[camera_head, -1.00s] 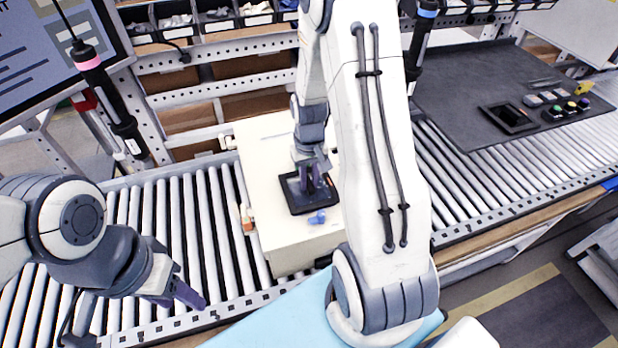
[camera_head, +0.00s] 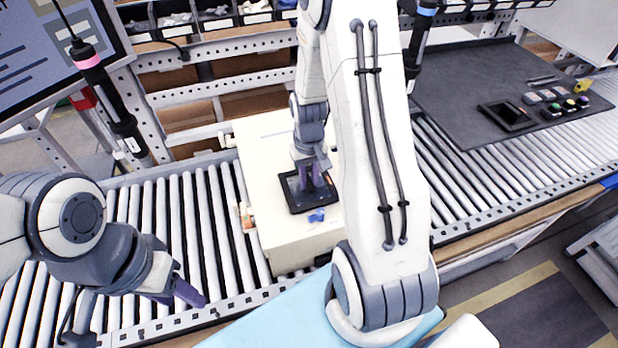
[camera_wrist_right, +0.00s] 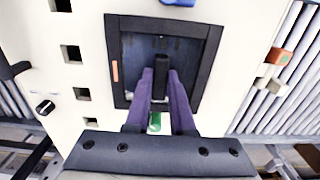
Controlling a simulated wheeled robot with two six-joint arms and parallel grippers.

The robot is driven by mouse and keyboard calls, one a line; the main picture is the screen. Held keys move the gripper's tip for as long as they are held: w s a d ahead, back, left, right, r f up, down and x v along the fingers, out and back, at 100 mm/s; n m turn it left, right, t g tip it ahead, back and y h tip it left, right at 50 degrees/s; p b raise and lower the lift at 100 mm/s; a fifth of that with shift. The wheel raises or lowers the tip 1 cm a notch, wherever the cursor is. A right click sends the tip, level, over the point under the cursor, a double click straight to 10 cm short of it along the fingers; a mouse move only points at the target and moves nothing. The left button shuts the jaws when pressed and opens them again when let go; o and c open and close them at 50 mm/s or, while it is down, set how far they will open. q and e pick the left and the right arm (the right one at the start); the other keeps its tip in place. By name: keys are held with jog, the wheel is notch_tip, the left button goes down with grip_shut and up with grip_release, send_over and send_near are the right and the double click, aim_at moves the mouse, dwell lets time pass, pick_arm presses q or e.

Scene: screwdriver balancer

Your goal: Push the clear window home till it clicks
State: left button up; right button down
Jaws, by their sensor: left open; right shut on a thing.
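A cream box (camera_head: 270,160) stands on the roller conveyor. The clear window (camera_wrist_right: 136,58), a pane with a black frame, lies at the box's upper face; it also shows in the head view (camera_head: 296,203). My right gripper (camera_wrist_right: 162,75) is over it, its purple fingers shut on a black upright grip at the pane's middle. The frame looks flat against the box, but I cannot tell whether it is fully seated. The fingers hide part of the frame's lower edge. My left gripper (camera_head: 185,292) is open and empty over the rollers at the left.
A blue piece (camera_head: 316,215) sits by the window's near edge. An orange-and-white fitting (camera_head: 246,217) is on the box's left side. A dark mat (camera_head: 470,90) at the right holds a black frame (camera_head: 507,116) and several small parts. Hanging screwdrivers (camera_head: 108,95) flank the work area.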

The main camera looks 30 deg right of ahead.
jog(key=shift+f+b, duration=0.5)
jog(key=shift+f, duration=0.25)
dwell(0.9)
dwell(0.6)
jog(key=c, duration=0.7)
grip_release()
notch_tip(320, 180, up, 10)
jog(key=shift+r+b, duration=0.2)
jog(key=shift+b, duration=0.5)
